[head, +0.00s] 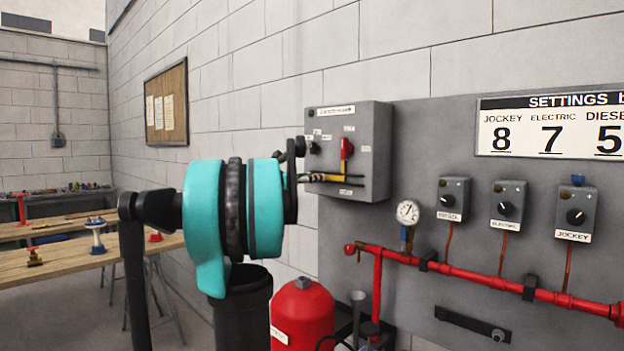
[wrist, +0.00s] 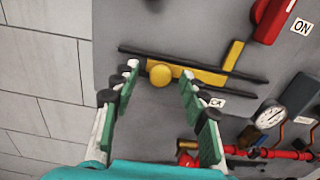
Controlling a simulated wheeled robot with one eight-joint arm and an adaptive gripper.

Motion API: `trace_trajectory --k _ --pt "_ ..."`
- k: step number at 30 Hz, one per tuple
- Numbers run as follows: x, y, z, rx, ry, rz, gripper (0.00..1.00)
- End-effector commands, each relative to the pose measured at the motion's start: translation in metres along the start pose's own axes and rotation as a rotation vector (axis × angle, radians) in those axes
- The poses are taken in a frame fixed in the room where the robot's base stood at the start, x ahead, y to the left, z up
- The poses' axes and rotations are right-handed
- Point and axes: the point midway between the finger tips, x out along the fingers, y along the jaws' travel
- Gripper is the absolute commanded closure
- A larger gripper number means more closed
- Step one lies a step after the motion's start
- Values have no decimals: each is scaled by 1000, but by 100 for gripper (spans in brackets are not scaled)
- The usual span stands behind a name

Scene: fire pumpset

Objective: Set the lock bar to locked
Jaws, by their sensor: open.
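The lock bar is a yellow bar with a round yellow knob (wrist: 160,74), lying between two black rails on the grey control box (head: 370,125). A short yellow upright piece (wrist: 233,56) rises near its right end. In the head view the lock bar (head: 355,186) shows on the lower front of the box, its left part behind my arm. My gripper (wrist: 160,70) is open, with one fingertip on each side of the knob in the picture. Whether the fingers touch it I cannot tell. A label (wrist: 217,102) below the bar is partly hidden by the right finger.
A red rotary handle (head: 346,148) sits above the bar, beside an ON label (wrist: 302,26). A pressure gauge (head: 407,212) and red pipe (head: 480,273) are lower right. A red tank (head: 302,315) stands below; a wooden workbench (head: 90,255) is at left.

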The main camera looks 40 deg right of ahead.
Motion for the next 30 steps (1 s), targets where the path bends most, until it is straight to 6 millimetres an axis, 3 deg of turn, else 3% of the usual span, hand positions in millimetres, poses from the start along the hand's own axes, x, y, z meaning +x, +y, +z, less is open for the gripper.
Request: trace_trajectory --k 10,21,30 --pt "4 0 0 0 0 1 56" --pt "4 1 0 0 0 1 100" --pt "3 0 0 0 0 2 100"
